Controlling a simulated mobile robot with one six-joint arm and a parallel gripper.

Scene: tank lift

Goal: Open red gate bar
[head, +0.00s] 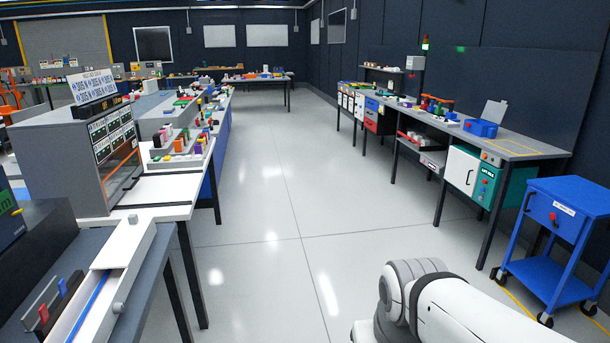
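I cannot tell for sure which thing is the red gate bar. A thin orange-red bar (121,162) slants across the open or glass front of the grey cabinet (60,150) on the left bench. A small red piece (43,314) stands on a dark rail at the bottom left, near a blue piece (63,288). My gripper is out of the picture; only a white and grey part of my arm shows at the bottom right, well apart from both benches.
A white channel (119,255) with a blue strip runs along the near left bench. A blue cart (555,222) stands at the right. A long bench (510,147) with boxes lines the right wall. The pale floor (285,210) between the benches is clear.

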